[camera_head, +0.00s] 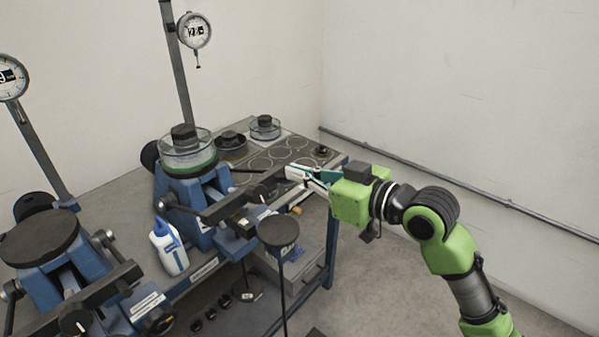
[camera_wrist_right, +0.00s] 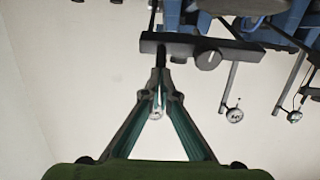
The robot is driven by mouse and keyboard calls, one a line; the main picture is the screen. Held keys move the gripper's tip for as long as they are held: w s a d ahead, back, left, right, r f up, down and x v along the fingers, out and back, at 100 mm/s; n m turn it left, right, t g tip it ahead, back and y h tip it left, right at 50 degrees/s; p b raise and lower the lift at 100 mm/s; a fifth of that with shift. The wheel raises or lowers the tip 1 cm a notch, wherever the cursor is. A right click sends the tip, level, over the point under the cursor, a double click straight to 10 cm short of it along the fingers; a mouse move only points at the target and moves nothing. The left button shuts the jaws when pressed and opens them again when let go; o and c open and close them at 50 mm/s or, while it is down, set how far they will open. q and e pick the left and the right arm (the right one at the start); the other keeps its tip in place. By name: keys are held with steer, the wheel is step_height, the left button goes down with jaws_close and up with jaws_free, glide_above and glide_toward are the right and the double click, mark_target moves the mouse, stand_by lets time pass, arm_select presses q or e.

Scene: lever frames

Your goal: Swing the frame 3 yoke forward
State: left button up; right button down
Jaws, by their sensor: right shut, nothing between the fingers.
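A blue lever frame (camera_head: 190,215) stands at the bench's right part, with a dark yoke bar (camera_head: 230,202) across its front. I cannot read which frame is number 3. My right gripper (camera_head: 290,173) is at the right end of this bar, its fingers shut with nothing between them. In the right wrist view, which looks upside down, the shut fingertips (camera_wrist_right: 160,74) overlap the dark bar (camera_wrist_right: 205,45) near its left end. I cannot tell whether they touch it. My left gripper is not in view.
Another blue frame with a round black top (camera_head: 40,238) stands at the left. A white bottle with a blue cap (camera_head: 168,248) stands between the frames. Dial gauges (camera_head: 193,30) stand on posts behind. A black round-topped stand (camera_head: 278,230) rises in front. Floor at the right is clear.

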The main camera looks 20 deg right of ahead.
steer(key=shift+w+d+f, duration=0.1)
steer(key=shift+f, duration=0.15)
